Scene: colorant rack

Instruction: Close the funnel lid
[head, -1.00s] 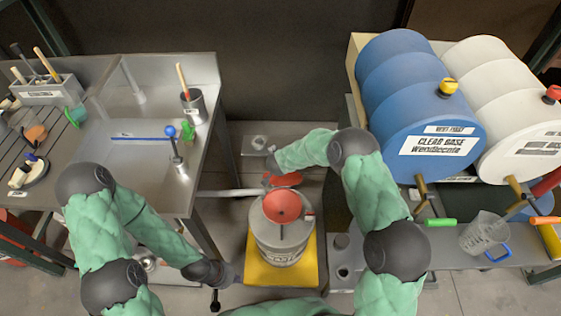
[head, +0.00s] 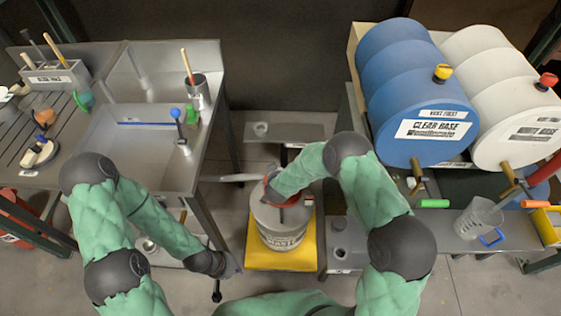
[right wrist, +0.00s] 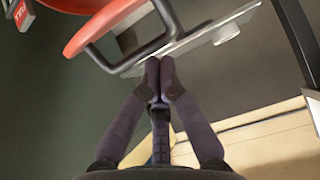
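The red funnel (head: 270,192) sits on top of the grey waste can (head: 282,228) in the middle of the head view. My right forearm covers most of it, so the lid's position cannot be told there. In the right wrist view, a red curved rim (right wrist: 105,30) of the funnel or its lid is close ahead, above and left of my right gripper (right wrist: 160,65). That gripper's fingertips are together with nothing visible between them. It is hidden in the head view. My left gripper (head: 230,266) is low, left of the can, apart from it; its fingers are too small to judge.
The can stands on a yellow platform (head: 308,250). A steel bench (head: 150,165) is at left. Blue (head: 415,90) and white (head: 500,95) drums lie at right, above a shelf with a clear jug (head: 478,215). A grey plate (head: 300,128) lies behind the can.

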